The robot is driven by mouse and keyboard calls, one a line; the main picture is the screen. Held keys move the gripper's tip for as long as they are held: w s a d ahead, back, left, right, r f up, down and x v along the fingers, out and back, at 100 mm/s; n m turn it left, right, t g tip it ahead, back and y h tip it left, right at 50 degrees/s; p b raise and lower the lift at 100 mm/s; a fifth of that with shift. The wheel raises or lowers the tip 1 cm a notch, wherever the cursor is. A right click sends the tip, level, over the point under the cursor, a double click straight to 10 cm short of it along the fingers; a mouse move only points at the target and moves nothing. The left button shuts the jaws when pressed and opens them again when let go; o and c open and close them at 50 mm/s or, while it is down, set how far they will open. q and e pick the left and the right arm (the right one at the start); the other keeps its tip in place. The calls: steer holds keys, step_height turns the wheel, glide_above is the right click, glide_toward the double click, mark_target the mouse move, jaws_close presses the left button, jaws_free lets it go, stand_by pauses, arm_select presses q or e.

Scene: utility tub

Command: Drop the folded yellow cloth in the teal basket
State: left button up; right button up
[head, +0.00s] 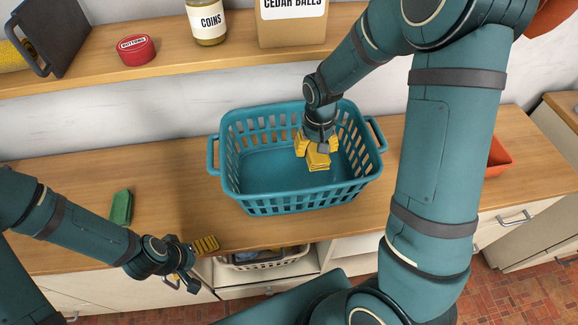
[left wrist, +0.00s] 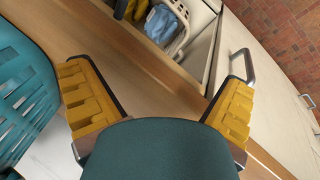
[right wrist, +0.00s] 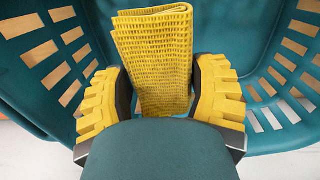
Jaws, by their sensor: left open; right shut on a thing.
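The teal basket (head: 262,172) stands on the wooden counter, upright and with an open top. My right gripper (head: 318,149) reaches down inside the basket's right half. It is shut on the folded yellow cloth (head: 318,161), which hangs below the fingers. In the right wrist view the cloth (right wrist: 158,60) sits between the yellow finger pads, with the basket walls (right wrist: 235,30) around it. I cannot tell whether the cloth touches the basket floor. My left gripper (head: 195,262) is open and empty at the counter's front edge, left of and in front of the basket.
A green sponge-like block (head: 121,207) lies on the counter at left. A shelf (head: 170,62) above holds a red buttons tin (head: 136,50), a coins jar (head: 207,22) and a cedar balls box (head: 292,25). An orange bin (head: 498,157) is at right. An open drawer holds a laundry basket (head: 265,266).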

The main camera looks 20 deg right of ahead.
steer(key=shift+s+d+f, duration=0.2)
steer(key=shift+d+f, duration=0.05)
steer(key=shift+d, duration=0.25)
glide_above(317, 179)
step_height(317, 179, down, 6)
steer(key=shift+s+b, duration=0.1)
steer(key=shift+b, duration=0.35)
steer(key=shift+f, duration=1.95)
steer(key=shift+a, duration=0.1)
steer(key=shift+f+b, duration=0.55)
steer(key=shift+b, duration=0.15)
steer(key=shift+f, duration=0.1)
steer(key=o, duration=1.3)
